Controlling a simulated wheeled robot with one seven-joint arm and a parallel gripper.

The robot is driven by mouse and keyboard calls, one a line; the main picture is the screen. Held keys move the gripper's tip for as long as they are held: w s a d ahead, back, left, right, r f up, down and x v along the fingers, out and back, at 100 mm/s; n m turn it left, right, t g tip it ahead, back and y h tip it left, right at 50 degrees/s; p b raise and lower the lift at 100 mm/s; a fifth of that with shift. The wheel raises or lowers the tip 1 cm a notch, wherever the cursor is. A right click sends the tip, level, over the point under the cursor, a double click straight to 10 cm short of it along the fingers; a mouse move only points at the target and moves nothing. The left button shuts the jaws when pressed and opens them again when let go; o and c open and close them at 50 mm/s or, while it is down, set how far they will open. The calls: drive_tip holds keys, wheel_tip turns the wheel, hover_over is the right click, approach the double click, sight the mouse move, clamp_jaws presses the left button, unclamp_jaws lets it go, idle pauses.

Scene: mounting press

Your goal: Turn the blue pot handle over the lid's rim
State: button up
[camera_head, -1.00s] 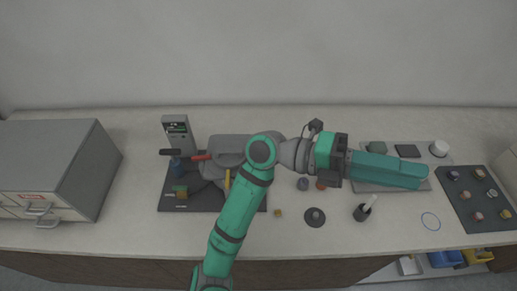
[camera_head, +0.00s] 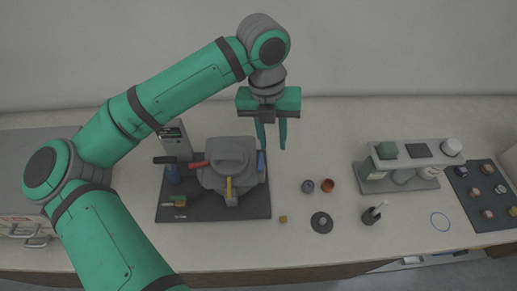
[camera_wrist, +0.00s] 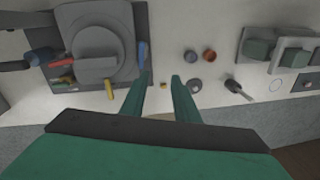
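The grey pot (camera_head: 231,172) stands on a dark base plate, its grey lid (camera_head: 229,152) on top. The blue handle (camera_head: 262,164) sits at the pot's right side, pointing away from me beside the rim. In the wrist view the blue handle (camera_wrist: 143,54) shows just right of the lid (camera_wrist: 97,50). A red handle (camera_head: 200,164) is at the pot's left and a yellow handle (camera_head: 229,186) at its front. My gripper (camera_head: 271,146) is open and empty, pointing down near the blue handle, slightly behind and right of it. The fingers appear apart from it.
A grey control box (camera_head: 175,139) and a blue cylinder (camera_head: 172,175) stand left of the pot. To the right are two small cups (camera_head: 328,185), a black disc (camera_head: 321,222), a brush holder (camera_head: 371,215) and a grey rack (camera_head: 400,178).

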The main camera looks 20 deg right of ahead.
sight(260, 161)
drive_tip(key=shift+n+t+y, duration=0.3)
drive_tip(key=shift+y, duration=0.2)
drive_tip(key=f, duration=0.3)
drive_tip(key=w+a+f, duration=0.1)
drive_tip(key=f, duration=0.2)
drive_tip(key=w+a+f, duration=0.1)
drive_tip(key=f, duration=0.3)
drive_tip(key=shift+w+a+f, duration=0.1)
drive_tip(key=shift+w+a, duration=0.05)
clamp_jaws()
